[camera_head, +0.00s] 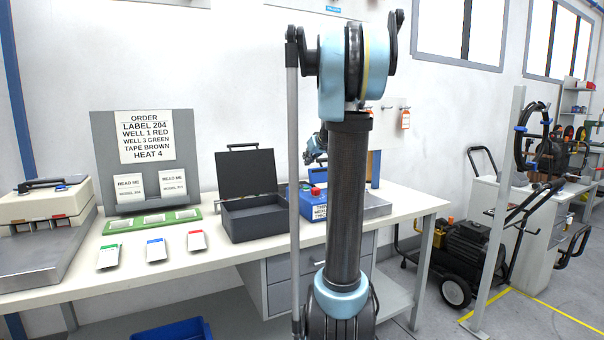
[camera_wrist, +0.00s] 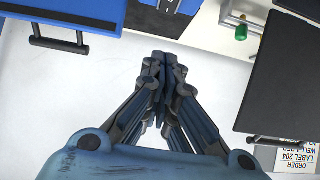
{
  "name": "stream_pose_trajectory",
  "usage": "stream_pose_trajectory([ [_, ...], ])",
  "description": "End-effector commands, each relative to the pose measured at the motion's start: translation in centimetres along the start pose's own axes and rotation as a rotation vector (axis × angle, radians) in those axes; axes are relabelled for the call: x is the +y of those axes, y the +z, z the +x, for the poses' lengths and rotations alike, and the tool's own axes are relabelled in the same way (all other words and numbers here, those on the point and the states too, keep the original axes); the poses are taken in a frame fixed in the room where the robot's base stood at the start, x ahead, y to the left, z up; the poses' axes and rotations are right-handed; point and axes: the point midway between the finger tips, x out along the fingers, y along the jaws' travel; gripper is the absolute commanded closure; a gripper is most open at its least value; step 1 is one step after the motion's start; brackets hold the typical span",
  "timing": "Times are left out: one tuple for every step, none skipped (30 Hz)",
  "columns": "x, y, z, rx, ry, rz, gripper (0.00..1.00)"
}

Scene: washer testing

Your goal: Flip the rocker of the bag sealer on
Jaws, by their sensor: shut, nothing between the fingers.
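My gripper (camera_wrist: 158,64) is shut and empty in the wrist view, with its fingertips over a bare white surface. In the head view part of my gripper (camera_head: 317,146) shows left of my arm, above the back of the bench; its tips are not clear. A blue machine (camera_head: 307,205) with a red button and a white label stands on the bench, partly hidden by my arm. It may be the bag sealer. In the wrist view blue bodies lie at the top, one with a dark panel (camera_wrist: 165,14), apart from the fingertips. I cannot make out the rocker or its position.
An open dark case (camera_head: 255,215) stands left of the blue machine; its lid (camera_wrist: 290,85) fills the wrist view's right side. A green knob (camera_wrist: 241,32) shows near it. An order board (camera_head: 147,160), cards and a beige machine (camera_head: 45,205) occupy the bench's left.

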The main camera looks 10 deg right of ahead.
Motion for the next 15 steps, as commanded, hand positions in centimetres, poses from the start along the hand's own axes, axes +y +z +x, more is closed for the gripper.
stream_pose_trajectory([
  [0.0, 0.0, 0.3, 0.0, -0.001, -0.001, 1.0],
  [0.0, 0.0, 0.6, 0.0, -0.001, -0.001, 1.0],
  [0.0, 0.0, 1.0, 0.0, -0.001, -0.001, 1.0],
  [0.0, 0.0, 1.4, 0.0, -0.001, -0.001, 1.0],
  [0.0, -0.1, 1.8, 0.0, -0.001, -0.001, 1.0],
  [0.0, 0.0, 2.3, 0.0, -0.001, -0.001, 1.0],
  [0.0, 0.0, 2.7, 0.0, -0.001, -0.001, 1.0],
  [0.0, -0.1, 3.2, 0.001, -0.001, -0.001, 1.0],
  [0.0, -0.1, 3.8, 0.001, -0.001, -0.001, 1.0],
  [0.0, -0.1, 4.2, 0.001, -0.001, -0.001, 1.0],
  [0.0, 0.0, 4.7, 0.0, -0.001, -0.001, 1.0],
  [0.0, 0.0, 5.3, 0.0, -0.001, -0.002, 1.0],
  [0.0, -0.1, 5.7, 0.0, 0.0, -0.002, 1.0],
  [0.0, 0.0, 6.1, 0.0, 0.0, -0.002, 1.0],
  [0.0, 0.0, 6.7, 0.0, -0.001, -0.001, 1.0],
])
